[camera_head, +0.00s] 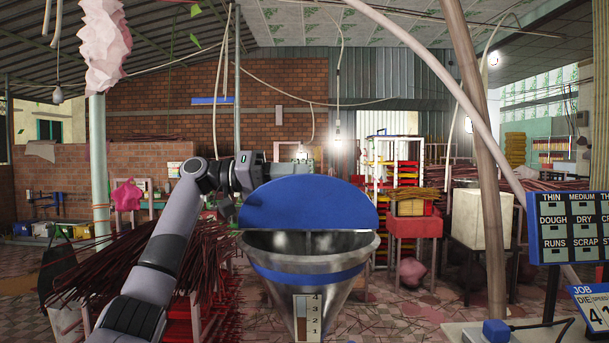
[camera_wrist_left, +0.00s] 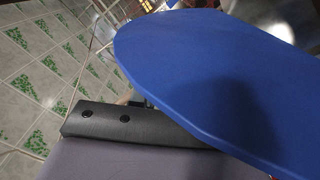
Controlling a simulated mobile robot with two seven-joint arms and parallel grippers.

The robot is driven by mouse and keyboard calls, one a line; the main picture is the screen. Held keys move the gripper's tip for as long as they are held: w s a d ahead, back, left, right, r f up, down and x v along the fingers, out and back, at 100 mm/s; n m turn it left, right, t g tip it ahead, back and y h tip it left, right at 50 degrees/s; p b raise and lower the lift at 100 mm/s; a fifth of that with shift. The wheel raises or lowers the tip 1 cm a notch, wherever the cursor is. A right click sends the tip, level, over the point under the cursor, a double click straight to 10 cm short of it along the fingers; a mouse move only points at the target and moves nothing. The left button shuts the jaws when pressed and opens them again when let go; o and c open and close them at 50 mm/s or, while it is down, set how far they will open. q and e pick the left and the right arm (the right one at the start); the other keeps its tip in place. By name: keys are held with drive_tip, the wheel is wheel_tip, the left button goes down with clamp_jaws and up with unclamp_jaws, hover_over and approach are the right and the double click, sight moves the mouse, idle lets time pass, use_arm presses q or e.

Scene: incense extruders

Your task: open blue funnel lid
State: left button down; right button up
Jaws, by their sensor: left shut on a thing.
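The blue funnel lid (camera_head: 308,205) stands raised, nearly upright, across the mouth of the metal funnel (camera_head: 312,285). The front part of the mouth is uncovered and its grey inside shows. The funnel has a blue band and a number scale. My left gripper (camera_head: 296,169) comes in from the left and is at the lid's upper edge, partly hidden behind it. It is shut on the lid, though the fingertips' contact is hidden. In the left wrist view, the blue lid (camera_wrist_left: 215,75) fills the right side beside a dark finger. My right gripper is not in view.
A blue display panel (camera_head: 570,228) and a job sign (camera_head: 592,303) stand at the right. A tilted wooden post (camera_head: 480,150) rises right of the funnel. Dark red incense bundles (camera_head: 130,262) lie at the left. A red stand (camera_head: 415,226) is farther back.

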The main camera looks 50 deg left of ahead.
use_arm(q)
drive_tip(key=w+a+n, duration=0.1)
drive_tip(key=a+n, duration=0.1)
drive_tip(key=n, duration=0.1)
drive_tip(key=w+a+f+n+p, duration=0.1)
drive_tip(key=w+a+n, duration=0.3)
drive_tip(key=n, duration=0.1)
drive_tip(key=shift+w+f+n+p, duration=0.2)
drive_tip(key=shift+f+n+p, duration=0.1)
drive_tip(key=shift+f, duration=0.05)
idle(0.3)
drive_tip(key=c, duration=1.2)
unclamp_jaws()
drive_tip(key=shift+f, duration=0.1)
drive_tip(key=shift+o, duration=0.2)
drive_tip(key=shift+r, duration=0.2)
drive_tip(key=shift+s+a, duration=0.25)
drive_tip(key=v, duration=0.6)
drive_tip(key=shift+s+a+f, duration=0.1)
drive_tip(key=shift+s+a, duration=0.05)
